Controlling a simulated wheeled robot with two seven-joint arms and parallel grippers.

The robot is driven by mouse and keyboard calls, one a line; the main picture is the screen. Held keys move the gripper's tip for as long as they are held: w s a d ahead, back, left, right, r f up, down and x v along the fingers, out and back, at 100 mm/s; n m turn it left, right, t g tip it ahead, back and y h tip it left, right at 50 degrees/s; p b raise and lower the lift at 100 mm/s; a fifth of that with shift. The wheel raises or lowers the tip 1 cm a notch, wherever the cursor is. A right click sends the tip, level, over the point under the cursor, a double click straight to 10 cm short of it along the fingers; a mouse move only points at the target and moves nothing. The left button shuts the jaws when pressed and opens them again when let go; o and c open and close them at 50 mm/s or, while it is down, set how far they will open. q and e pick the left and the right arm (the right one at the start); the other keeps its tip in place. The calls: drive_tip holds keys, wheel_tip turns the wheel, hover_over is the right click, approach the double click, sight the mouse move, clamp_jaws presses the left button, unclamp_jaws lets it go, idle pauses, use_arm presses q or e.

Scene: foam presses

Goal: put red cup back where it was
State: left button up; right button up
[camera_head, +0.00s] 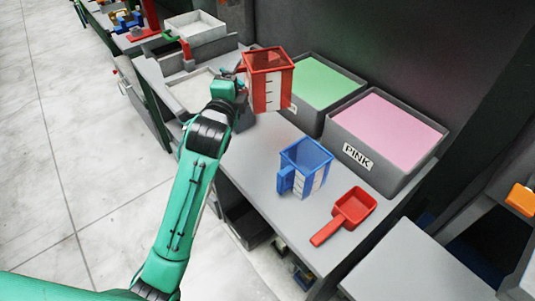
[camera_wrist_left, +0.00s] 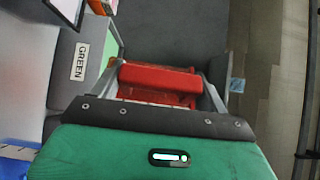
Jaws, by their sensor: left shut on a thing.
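The red cup (camera_head: 270,92), a square measuring cup with a white scale on its side, is upright near the left end of the grey table (camera_head: 262,170). My left gripper (camera_head: 241,74) is shut on its handle, on the cup's left side. In the left wrist view the red handle (camera_wrist_left: 160,78) sits between the two fingers. I cannot tell whether the cup's base touches the table or hangs just above it. A blue cup (camera_head: 305,167) of the same kind stands on the table nearer to me. My right gripper is not in view.
Behind the cups are a bin of green foam (camera_head: 323,82) and a bin of pink foam (camera_head: 390,135) labelled PINK. A red scoop (camera_head: 345,214) lies right of the blue cup. A grey press tray (camera_head: 192,90) is left of the red cup. Bare table lies between the cups.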

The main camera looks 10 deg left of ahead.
use_arm(q)
drive_tip(key=shift+w, duration=0.1)
wheel_tip(320, 180, down, 20)
drive_tip(key=shift+r+p, duration=0.15)
drive_tip(key=shift+p, duration=0.4)
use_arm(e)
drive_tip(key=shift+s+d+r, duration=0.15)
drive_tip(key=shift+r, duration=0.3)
use_arm(q)
drive_tip(key=shift+f, duration=0.2)
drive_tip(key=o, duration=1)
drive_tip(key=shift+o, duration=0.2)
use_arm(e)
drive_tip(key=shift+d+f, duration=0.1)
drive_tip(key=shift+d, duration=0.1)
use_arm(q)
drive_tip(key=shift+r, duration=0.1)
